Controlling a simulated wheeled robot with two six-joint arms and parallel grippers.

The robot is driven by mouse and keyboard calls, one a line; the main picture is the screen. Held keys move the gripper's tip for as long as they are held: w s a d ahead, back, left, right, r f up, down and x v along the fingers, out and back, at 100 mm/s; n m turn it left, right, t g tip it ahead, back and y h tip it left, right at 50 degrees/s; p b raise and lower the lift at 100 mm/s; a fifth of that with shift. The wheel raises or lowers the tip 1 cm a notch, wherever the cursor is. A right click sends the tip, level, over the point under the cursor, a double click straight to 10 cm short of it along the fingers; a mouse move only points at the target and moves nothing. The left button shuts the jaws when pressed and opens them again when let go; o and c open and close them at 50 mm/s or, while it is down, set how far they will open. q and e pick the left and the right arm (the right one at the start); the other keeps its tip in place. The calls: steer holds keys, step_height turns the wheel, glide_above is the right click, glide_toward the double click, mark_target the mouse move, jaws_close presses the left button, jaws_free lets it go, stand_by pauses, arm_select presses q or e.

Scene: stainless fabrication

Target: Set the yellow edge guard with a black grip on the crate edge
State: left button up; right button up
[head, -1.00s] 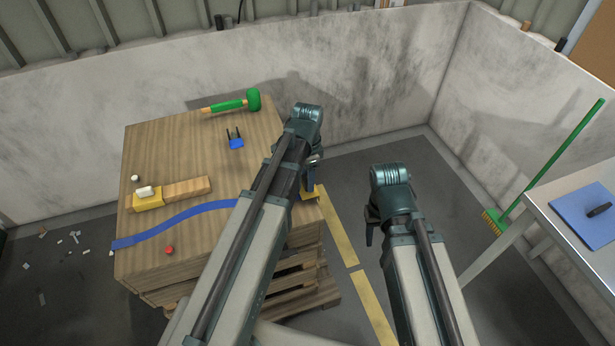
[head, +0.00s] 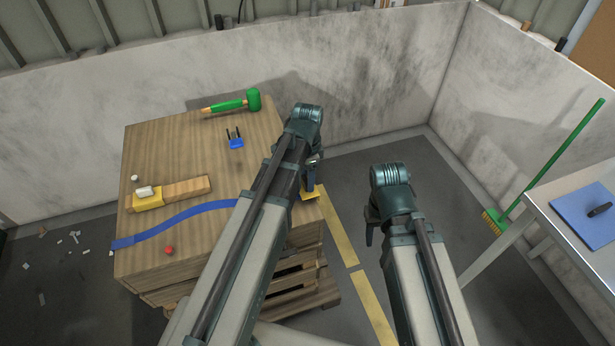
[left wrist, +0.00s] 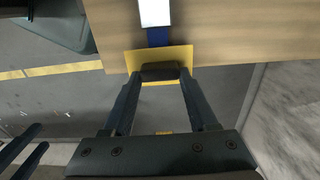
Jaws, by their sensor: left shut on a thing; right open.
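The yellow edge guard (head: 312,194) is at the right edge of the wooden crate (head: 262,135). In the left wrist view its yellow plate (left wrist: 140,57) overlaps the crate's edge, and its black grip (left wrist: 158,72) is between my fingertips. My left gripper (head: 308,182) is shut on that grip. I cannot tell whether the plate rests fully on the wood. A blue strap (head: 190,216) crosses the crate top and passes behind my left arm; a short blue piece (left wrist: 158,37) meets the guard in the wrist view. My right gripper (head: 371,232) is open and empty, right of the crate.
On the crate lie a green mallet (head: 232,104), a blue buckle-like piece (head: 236,142), a wood-and-yellow block (head: 180,190) and a red knob (head: 169,250). A table (head: 570,235) with a blue mat stands right, near a green broom (head: 550,160). Floor between is clear.

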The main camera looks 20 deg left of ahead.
arm_select(q)
steer(key=shift+f+b, duration=1.75)
steer(key=shift+f, duration=0.05)
stand_by(1.0)
steer(key=o, duration=1.4)
steer(key=shift+r, duration=0.15)
step_height(320, 180, up, 14)
steer(key=p, duration=1.4)
steer(key=shift+f, duration=0.2)
